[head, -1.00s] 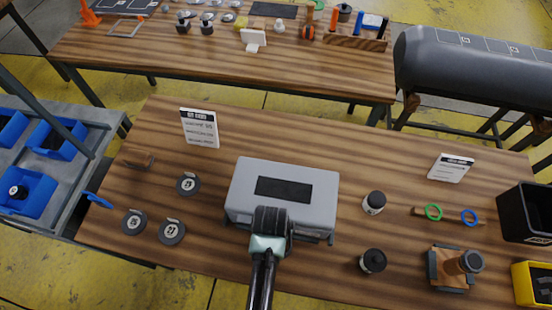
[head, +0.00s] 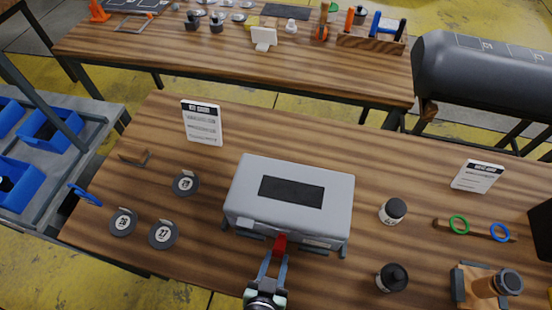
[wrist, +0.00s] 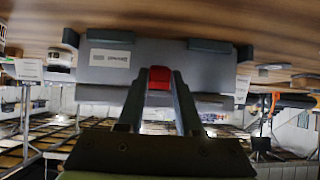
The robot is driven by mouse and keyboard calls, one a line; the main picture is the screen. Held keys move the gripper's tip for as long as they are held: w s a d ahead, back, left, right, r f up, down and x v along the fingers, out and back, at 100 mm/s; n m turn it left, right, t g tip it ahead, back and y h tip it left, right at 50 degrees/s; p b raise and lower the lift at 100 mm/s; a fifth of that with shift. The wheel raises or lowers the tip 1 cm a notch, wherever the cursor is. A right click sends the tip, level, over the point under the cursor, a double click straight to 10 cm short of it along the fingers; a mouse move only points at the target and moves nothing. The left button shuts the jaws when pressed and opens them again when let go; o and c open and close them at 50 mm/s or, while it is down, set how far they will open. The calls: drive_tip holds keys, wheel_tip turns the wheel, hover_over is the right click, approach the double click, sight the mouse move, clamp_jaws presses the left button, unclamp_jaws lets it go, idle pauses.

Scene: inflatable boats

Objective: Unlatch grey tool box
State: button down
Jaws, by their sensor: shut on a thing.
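The grey tool box (head: 335,192) sits on the wooden table with its lid down and a dark panel on top. A red latch (head: 280,242) is on its front face; it also shows in the wrist view (wrist: 160,77). My gripper (head: 276,256) is in front of the box, its two fingers on either side of the red latch and shut on it. In the wrist view my gripper (wrist: 158,88) partly covers the latch, and the box front (wrist: 208,60) appears with the table above it.
Dark discs (head: 164,235) lie left of the box, and a white sign (head: 202,122) stands behind them. Two dark-lidded jars (head: 393,211) stand to the right. A wooden bar (head: 445,226) with green and blue rings lies further right. The table right behind the box is clear.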

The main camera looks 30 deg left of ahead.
drive_tip(key=shift+f+t+b, duration=0.2)
drive_tip(key=shift+t+b, duration=0.3)
drive_tip(key=shift+b, duration=0.1)
drive_tip(key=c, duration=0.6)
unclamp_jaws()
drive_tip(key=shift+o, duration=0.2)
drive_tip(key=shift+s, duration=0.15)
drive_tip(key=v, duration=1.2)
drive_tip(key=shift+s+d+r, duration=0.2)
drive_tip(key=shift+d+r, duration=0.05)
drive_tip(key=shift+d, duration=0.05)
